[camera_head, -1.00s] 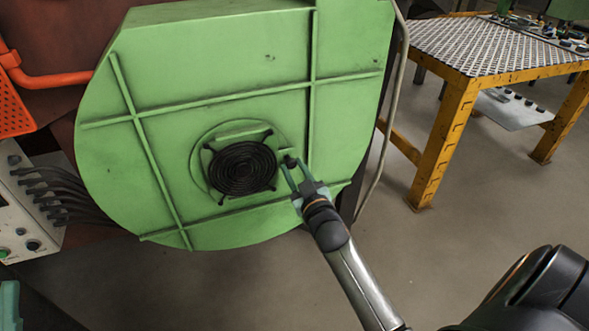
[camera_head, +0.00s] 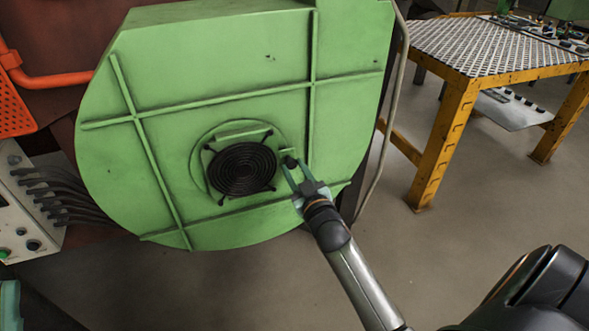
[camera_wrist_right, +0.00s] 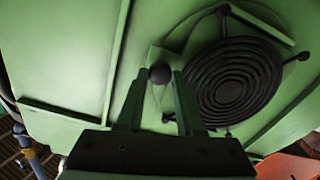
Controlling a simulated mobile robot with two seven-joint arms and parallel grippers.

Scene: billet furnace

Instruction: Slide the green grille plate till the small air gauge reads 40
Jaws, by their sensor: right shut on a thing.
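The green grille plate (camera_head: 263,149) sits on the face of the large round green housing (camera_head: 150,75). A round black ringed grille (camera_head: 243,168) is at its middle. A small black knob (camera_head: 289,161) stands at the right of the grille. My right gripper (camera_head: 291,168) reaches up from the lower right and is shut on the knob. In the right wrist view the knob (camera_wrist_right: 160,73) is between the two fingertips, left of the grille (camera_wrist_right: 234,82). A teal piece at the lower left edge looks like my left gripper (camera_head: 9,305), mostly cut off. I see no gauge.
A yellow steel table (camera_head: 460,85) with a patterned top stands at the right. A control box (camera_head: 22,220) with black cables is at the left, below an orange pipe (camera_head: 50,80). Raised ribs cross the housing.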

